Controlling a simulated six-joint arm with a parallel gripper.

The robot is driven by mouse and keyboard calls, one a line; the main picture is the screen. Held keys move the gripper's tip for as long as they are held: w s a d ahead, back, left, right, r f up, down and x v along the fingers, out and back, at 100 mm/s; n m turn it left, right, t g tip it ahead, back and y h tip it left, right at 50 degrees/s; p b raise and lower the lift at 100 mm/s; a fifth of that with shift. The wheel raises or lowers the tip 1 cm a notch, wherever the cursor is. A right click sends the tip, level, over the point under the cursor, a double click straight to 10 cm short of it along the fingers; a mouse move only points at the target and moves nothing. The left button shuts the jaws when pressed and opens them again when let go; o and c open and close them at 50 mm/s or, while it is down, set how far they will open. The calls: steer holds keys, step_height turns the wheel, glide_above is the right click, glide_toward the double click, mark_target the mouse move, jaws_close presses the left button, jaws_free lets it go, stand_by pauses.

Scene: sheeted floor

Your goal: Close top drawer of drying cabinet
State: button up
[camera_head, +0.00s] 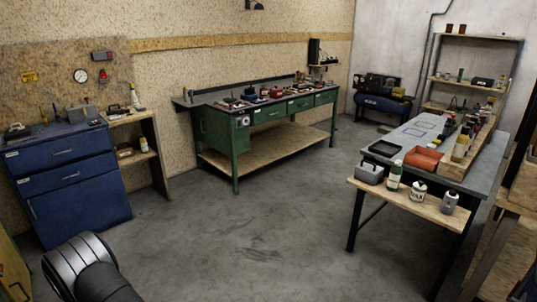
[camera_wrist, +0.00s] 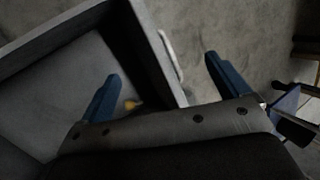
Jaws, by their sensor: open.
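A grey drawer (camera_wrist: 75,75) stands pulled open in the wrist view, seen from above. Its front panel (camera_wrist: 150,50) runs down the picture's middle, with a pale handle (camera_wrist: 170,57) on its outer face. My gripper (camera_wrist: 162,66) is open, with blue fingers. The left finger shows over the drawer's inside and the right finger beyond the front panel, on the handle side. I cannot tell whether either touches. A small orange-yellow thing shows beside the left finger. The head view does not clearly show this drawer or its cabinet; my gripper is not visible there.
In the head view, a blue drawer cabinet (camera_head: 68,185) stands at left and a green workbench (camera_head: 220,140) at the back. A grey table (camera_head: 440,155) with bottles and trays stands at right. The concrete floor (camera_head: 245,225) between them is clear.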

steer(key=shift+w, duration=0.1)
steer(key=c, duration=1.1)
steer(key=w+n+y, duration=0.1)
steer(key=w, duration=0.1)
steer(key=w+a+r+n+y, duration=0.1)
steer(key=w, duration=0.1)
steer(key=w+a+r+n+y, duration=0.1)
steer(key=w+n, duration=0.1)
steer(key=shift+w+a, duration=0.2)
jaws_close()
steer(key=d+r+n+g+y, duration=0.1)
steer(key=d+r+n+g, duration=0.25)
steer(key=d+n, duration=0.4)
steer(key=d+r+n+g+y, duration=0.1)
steer(key=d+r+n+g, duration=0.1)
steer(key=d+n+g, duration=0.5)
steer(key=s+a+f+t, duration=0.2)
steer(key=s+a+f, duration=0.2)
steer(key=f, duration=0.5)
steer(key=shift+s+a+n, duration=0.4)
steer(key=shift+a+n, duration=0.05)
steer(key=shift+a, duration=0.7)
